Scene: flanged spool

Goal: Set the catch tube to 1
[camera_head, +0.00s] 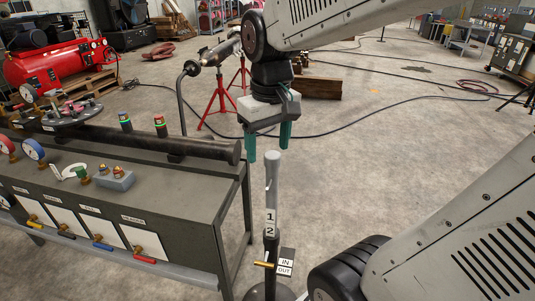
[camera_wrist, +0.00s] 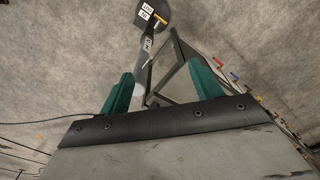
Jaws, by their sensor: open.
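The catch tube (camera_head: 272,190) is a pale grey upright tube with labels 1 and 2, standing in a dark sleeve (camera_head: 271,247). Both numbers show above the sleeve, with 2 just over its rim. A brass pin (camera_head: 264,265) sticks out beside a plate marked IN and OUT (camera_head: 285,262); I cannot tell which mark it matches. My gripper (camera_head: 267,154) points down with teal fingers apart and empty, around or just above the tube's top. In the wrist view my gripper (camera_wrist: 160,70) is open, the tube's pale top (camera_wrist: 139,91) nearer the left finger, and the stand's round base (camera_wrist: 163,26) lies beyond.
A dark workbench (camera_head: 200,190) with gauges, valves and a black pipe (camera_head: 140,140) stands close left of the tube. Red tripod stands (camera_head: 218,105) and a red compressor (camera_head: 55,65) are farther back. Hoses lie on the concrete floor, which is mostly open to the right.

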